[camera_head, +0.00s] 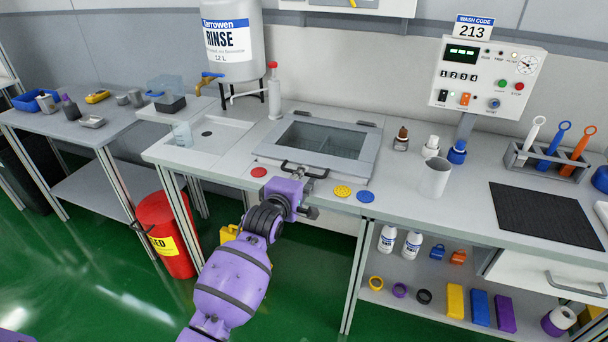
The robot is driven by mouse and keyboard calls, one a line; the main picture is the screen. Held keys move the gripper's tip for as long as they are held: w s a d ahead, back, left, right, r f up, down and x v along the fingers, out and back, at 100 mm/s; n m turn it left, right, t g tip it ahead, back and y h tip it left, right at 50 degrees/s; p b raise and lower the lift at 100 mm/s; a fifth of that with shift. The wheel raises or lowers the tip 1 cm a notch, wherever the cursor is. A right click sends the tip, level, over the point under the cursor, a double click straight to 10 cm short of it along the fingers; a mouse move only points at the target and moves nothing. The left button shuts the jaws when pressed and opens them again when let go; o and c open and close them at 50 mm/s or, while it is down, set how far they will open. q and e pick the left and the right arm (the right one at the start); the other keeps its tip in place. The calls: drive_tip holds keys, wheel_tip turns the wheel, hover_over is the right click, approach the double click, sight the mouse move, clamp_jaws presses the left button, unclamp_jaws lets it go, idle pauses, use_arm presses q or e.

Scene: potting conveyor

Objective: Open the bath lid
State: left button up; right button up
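The bath lid (364,172) is a grey-framed panel with a dark see-through window, set into the counter (470,205). It lies flat and looks closed, with small hinge-like parts along its back edge. A dark bar handle (318,176) runs along its front edge. My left gripper (297,186) is at the front edge of the bath, right at the handle's left part. Its fingers are small and partly hidden by the purple wrist, so I cannot tell whether they are around the handle or only beside it. My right gripper is not in view.
A white cup (435,178) and small bottles (401,139) stand right of the bath. Coloured discs (342,191) lie along the front edge. A control box (487,77) stands behind right.

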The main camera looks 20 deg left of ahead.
use_arm(q)
drive_tip(key=shift+w+f, duration=0.2)
drive_tip(key=shift+w, duration=0.9)
drive_tip(key=shift+c, duration=0.3)
clamp_jaws()
